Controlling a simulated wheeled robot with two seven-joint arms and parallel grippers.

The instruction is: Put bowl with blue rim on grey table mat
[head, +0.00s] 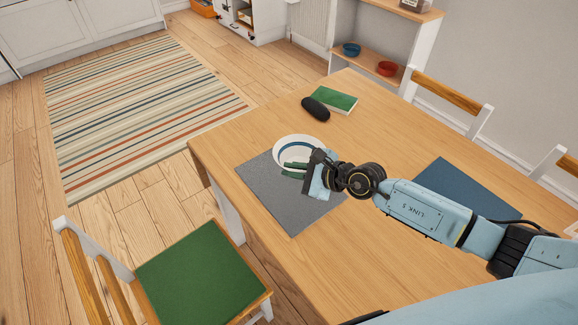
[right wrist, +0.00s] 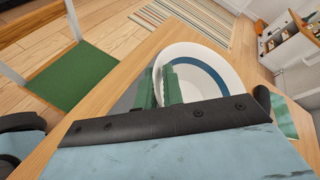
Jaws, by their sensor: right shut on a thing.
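The white bowl with a blue band (head: 294,145) is at the far edge of the grey table mat (head: 285,212) in the head view, partly over the mat and partly over bare wood. I cannot tell whether it touches the surface. My right gripper (head: 294,172) is shut on the bowl's near rim. In the right wrist view the green fingers of the gripper (right wrist: 160,88) pinch the rim of the bowl (right wrist: 222,88), whose blue band shows inside. A strip of the grey mat (right wrist: 126,101) shows left of the fingers. My left gripper is out of view.
Beyond the bowl lie a dark oblong object (head: 315,108) and a green book (head: 335,99). A blue mat (head: 465,188) lies to the right, under my arm's side. A green-seated chair (head: 200,265) stands at the table's left. The wooden table's near middle is clear.

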